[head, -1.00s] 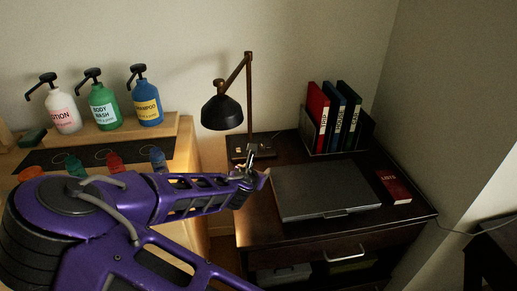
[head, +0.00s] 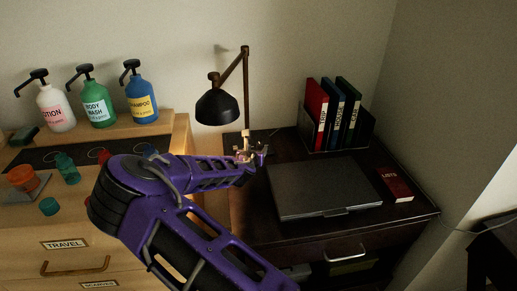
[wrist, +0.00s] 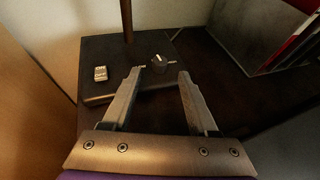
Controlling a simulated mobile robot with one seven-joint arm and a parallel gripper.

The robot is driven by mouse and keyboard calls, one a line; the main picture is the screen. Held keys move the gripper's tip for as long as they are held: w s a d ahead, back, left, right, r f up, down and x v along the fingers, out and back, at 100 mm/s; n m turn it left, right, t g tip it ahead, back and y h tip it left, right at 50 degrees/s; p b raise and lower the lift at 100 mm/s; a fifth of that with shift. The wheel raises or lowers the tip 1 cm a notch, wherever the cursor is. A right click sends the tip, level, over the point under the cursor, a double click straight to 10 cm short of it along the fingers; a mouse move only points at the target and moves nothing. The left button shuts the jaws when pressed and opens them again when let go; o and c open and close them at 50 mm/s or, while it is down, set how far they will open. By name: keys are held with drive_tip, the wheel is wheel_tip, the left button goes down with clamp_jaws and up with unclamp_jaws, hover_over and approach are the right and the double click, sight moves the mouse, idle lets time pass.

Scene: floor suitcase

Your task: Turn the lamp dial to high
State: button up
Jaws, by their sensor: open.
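The black desk lamp (head: 217,107) stands at the back left of the dark desk, its shade hanging from a jointed brown arm. In the wrist view the lamp's dark base (wrist: 104,52) carries a round black dial (wrist: 158,63) with a light pointer mark, and a small pale switch-like block (wrist: 100,73) to its left. My gripper (wrist: 160,70) is open, with the dial just beyond and between its fingertips; I see no clear contact. In the head view my gripper (head: 252,152) is at the lamp base and hides most of it.
A closed grey laptop (head: 322,188) lies right of my gripper. Pump bottles (head: 97,103) stand on the wooden dresser at left. The lamp post (wrist: 126,20) rises behind the base.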

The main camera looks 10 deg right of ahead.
sight(259, 145)
drive_tip(key=shift+x, duration=2.3)
clamp_jaws()
